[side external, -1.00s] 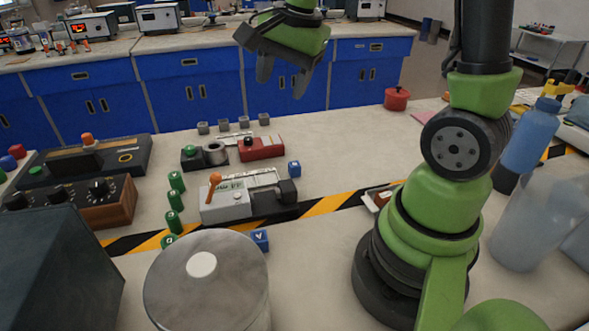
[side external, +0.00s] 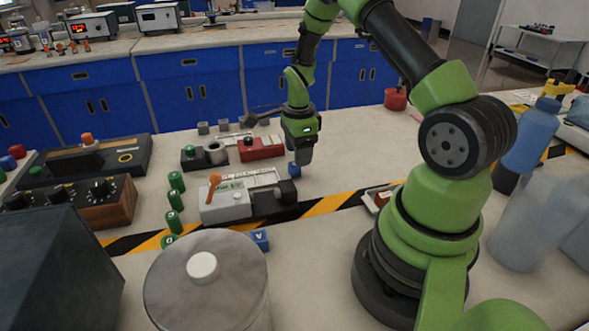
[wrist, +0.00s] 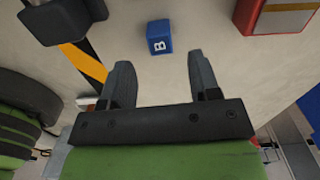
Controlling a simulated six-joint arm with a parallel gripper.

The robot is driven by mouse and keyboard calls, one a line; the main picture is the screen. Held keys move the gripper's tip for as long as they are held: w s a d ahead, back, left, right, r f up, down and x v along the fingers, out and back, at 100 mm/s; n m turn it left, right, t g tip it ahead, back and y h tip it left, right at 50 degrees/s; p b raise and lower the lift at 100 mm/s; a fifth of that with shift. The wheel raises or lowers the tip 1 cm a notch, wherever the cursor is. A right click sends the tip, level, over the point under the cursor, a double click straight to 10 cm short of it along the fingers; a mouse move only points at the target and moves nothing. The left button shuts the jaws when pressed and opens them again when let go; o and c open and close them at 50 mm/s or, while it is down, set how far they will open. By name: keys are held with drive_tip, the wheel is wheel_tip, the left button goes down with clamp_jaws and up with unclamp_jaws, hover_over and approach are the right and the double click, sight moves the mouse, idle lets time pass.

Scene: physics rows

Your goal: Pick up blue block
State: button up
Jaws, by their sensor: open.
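A small blue block (side external: 294,170) stands on the pale tabletop, just right of the grey device with the orange lever. In the wrist view the blue block (wrist: 159,37) shows a white letter B and lies ahead of the fingertips, lined up with the gap between them. My gripper (side external: 302,157) points down close to the block and covers part of it in the side view. In the wrist view my gripper (wrist: 159,60) is open and empty, with both fingers apart. A second blue block (side external: 260,240), marked V, sits beside the round grey lidded container.
The grey device (side external: 228,205) stands left of the block, with several green blocks (side external: 175,200) farther left. A red device (side external: 262,148) is behind. The round container (side external: 205,285) is in front. Free tabletop (side external: 350,150) lies to the right.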

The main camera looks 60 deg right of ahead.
sight(294, 169)
wheel_tip(294, 169, down, 5)
drive_tip(key=shift+w+r, duration=0.1)
drive_tip(key=shift+r, duration=0.1)
drive_tip(key=shift+c, duration=0.2)
drive_tip(key=c, duration=0.9)
drive_tip(key=shift+c, duration=0.3)
drive_tip(key=shift+r, duration=0.1)
